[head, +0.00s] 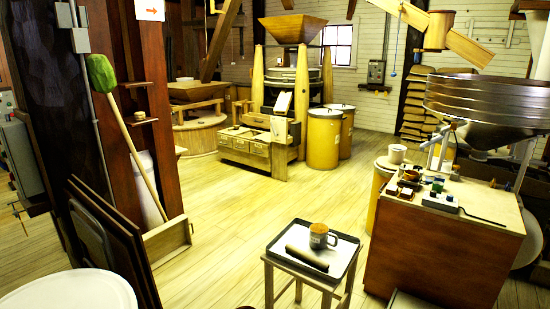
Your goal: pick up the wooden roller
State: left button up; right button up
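A dark brown roller (306,258) lies on a dark-rimmed tray (339,272) with a pale lining. It lies slantwise, beside a mug (319,236) with an orange-brown inside and a grey outside. The mug stands just behind the roller; I cannot tell whether they touch. The tray rests on a small wooden stool (327,289) at the bottom centre of the head view. Neither of my grippers shows in the head view.
A wooden cabinet (430,250) with small items on top stands right of the stool. Dark panels (112,235) lean at the left, near a white round surface (68,292). A green-headed broom (102,73) leans on a post. The plank floor (240,215) behind the stool is clear.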

aim_at(322, 265)
jog(key=i+l+u, duration=0.15)
jog(key=u, duration=0.3)
jog(key=i+l+u, duration=0.1)
jog(key=l+u, duration=0.45)
jog(key=u, duration=0.3)
jog(key=i, duration=0.05)
